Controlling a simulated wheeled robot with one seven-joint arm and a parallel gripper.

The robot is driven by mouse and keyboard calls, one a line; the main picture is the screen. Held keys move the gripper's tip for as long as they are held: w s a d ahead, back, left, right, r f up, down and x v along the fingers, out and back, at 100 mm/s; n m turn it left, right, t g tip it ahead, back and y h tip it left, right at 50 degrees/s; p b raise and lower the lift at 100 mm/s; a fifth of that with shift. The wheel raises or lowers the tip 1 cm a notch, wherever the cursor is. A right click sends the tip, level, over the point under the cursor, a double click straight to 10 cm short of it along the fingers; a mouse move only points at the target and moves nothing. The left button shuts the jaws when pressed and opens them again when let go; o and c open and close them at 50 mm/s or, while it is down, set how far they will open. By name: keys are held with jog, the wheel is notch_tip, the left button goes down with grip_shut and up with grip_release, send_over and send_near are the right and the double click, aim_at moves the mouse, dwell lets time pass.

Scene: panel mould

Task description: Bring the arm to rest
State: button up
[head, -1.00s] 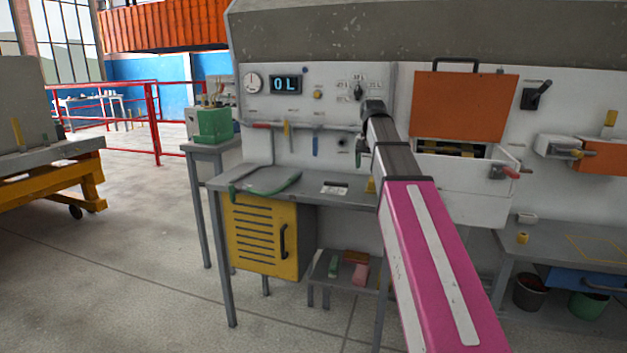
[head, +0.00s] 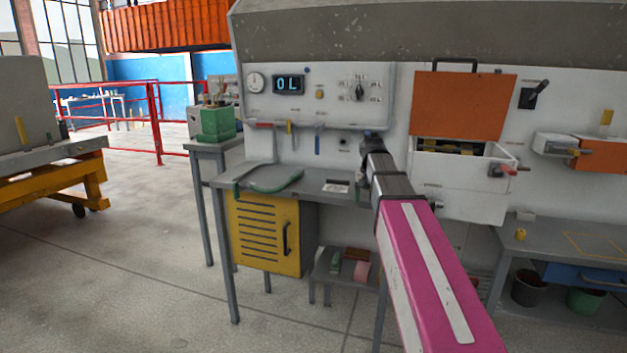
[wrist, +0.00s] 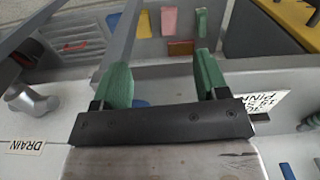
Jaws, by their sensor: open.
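My arm, with its magenta link, reaches from the bottom right of the head view towards the white panel (head: 400,110). Its dark end (head: 368,142) is in front of the panel, just above the right end of the grey bench (head: 315,182). In the wrist view my gripper (wrist: 163,78) has its two green fingers wide apart. Nothing is between them; behind the gap the view falls on the low shelf with pink and brown blocks. The fingers cannot be made out in the head view.
An orange flap (head: 458,105) stands raised above an open white box (head: 462,185) right of my arm. A yellow vented cabinet (head: 262,235) is under the bench.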

jog(key=s+f+n, duration=0.1)
jog(key=s+f, duration=0.5)
jog(key=f, duration=0.4)
jog(key=s+f+n, duration=0.1)
jog(key=s+f, duration=0.5)
jog(key=f, duration=0.4)
jog(key=s+f, duration=0.7)
jog(key=f, duration=0.4)
jog(key=shift+n, duration=0.4)
